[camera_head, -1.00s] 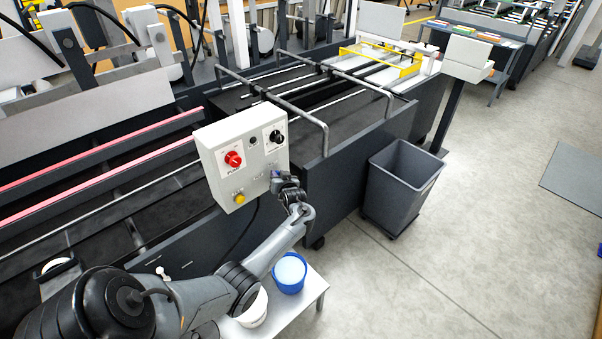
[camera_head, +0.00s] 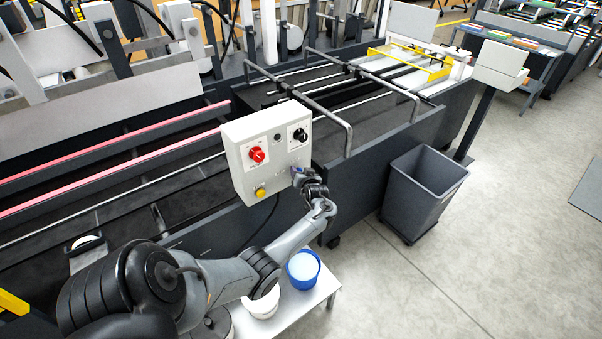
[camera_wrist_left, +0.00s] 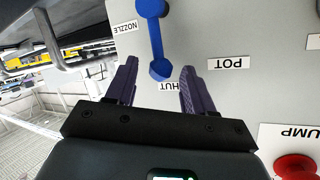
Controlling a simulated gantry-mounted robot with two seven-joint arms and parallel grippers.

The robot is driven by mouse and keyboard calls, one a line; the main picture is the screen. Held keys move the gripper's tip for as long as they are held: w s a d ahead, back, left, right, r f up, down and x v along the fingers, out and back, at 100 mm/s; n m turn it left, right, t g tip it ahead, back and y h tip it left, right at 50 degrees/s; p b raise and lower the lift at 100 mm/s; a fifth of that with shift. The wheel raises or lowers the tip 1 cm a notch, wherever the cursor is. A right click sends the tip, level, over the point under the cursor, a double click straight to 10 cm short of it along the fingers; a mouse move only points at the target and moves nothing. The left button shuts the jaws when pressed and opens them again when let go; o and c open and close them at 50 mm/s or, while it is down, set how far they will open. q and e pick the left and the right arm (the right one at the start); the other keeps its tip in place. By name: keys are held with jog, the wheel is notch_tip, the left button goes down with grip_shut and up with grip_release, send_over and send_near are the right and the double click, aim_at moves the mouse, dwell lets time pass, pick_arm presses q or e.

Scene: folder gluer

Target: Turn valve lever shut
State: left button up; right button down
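The blue valve lever (camera_wrist_left: 156,40) shows in the left wrist view on the face of the grey control box (camera_head: 240,185). It points down in that view, and its rounded end lies beside a partly covered label reading "HUT". Labels "NOZZLE" (camera_wrist_left: 125,27) and "POT" (camera_wrist_left: 229,63) are on either side. My left gripper (camera_wrist_left: 158,72) is open, with one finger on each side of the lever's end and gaps visible. In the head view my left gripper (camera_head: 299,176) is at the box's lower right corner, hiding the lever. My right gripper is not in view.
The box carries a red knob (camera_head: 257,155), a black dial (camera_head: 300,135) and a yellow button (camera_head: 261,192). A blue bucket (camera_head: 303,268) and a white one (camera_head: 262,303) stand on a low table under my arm. A grey bin (camera_head: 424,190) stands to the right.

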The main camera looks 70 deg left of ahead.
pick_arm(q)
jog(key=p+v, duration=0.1)
jog(key=v, duration=0.9)
jog(key=shift+d, duration=0.45)
jog(key=shift+s+r, duration=0.1)
